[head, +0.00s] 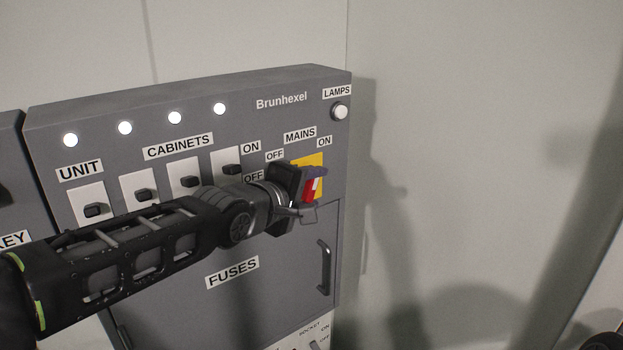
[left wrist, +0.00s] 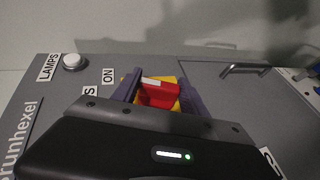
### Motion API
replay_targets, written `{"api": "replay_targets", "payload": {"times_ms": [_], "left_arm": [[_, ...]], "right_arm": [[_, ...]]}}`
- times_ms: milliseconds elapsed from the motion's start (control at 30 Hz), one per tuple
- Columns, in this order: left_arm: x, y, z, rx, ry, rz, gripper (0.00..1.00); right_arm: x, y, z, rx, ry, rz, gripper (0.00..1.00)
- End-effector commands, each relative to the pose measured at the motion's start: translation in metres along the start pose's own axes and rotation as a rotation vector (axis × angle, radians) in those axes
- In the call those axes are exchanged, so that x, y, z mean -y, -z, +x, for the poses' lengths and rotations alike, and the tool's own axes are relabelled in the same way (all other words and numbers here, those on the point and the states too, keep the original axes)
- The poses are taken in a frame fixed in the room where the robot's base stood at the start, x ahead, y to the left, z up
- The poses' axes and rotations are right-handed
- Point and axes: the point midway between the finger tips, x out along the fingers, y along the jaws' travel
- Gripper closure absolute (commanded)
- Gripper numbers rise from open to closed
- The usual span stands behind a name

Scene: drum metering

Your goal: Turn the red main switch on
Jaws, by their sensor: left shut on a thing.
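The red main switch (head: 309,188) sits on a yellow plate (head: 318,160) under the MAINS label, at the right of the grey cabinet. My left gripper (head: 312,182) is at the switch, its fingers shut on the red handle. In the left wrist view the red handle (left wrist: 158,94), with a white mark on it, lies between the two purple fingers (left wrist: 160,95). The gripper hides part of the plate and handle in the head view. My right gripper is not in view.
The grey cabinet (head: 285,125) carries several switches on white plates, with lit white lamps (head: 175,118) above. A LAMPS button (head: 340,111) is at the upper right. Below is a FUSES door with a dark handle (head: 325,267). The wall to the right is bare.

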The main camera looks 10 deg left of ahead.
Motion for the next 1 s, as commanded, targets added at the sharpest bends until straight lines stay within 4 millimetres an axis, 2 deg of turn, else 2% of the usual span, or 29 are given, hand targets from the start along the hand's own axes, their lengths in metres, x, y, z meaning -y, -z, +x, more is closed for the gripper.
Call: {"api": "replay_targets", "payload": {"times_ms": [600,1000], "left_arm": [[-0.001,0.000,0.000,0.001,0.365,0.152,0.90],[0.002,0.000,0.000,0.000,0.439,0.180,0.90]], "right_arm": [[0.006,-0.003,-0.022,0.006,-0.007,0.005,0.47],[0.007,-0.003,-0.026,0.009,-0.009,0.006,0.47]]}}
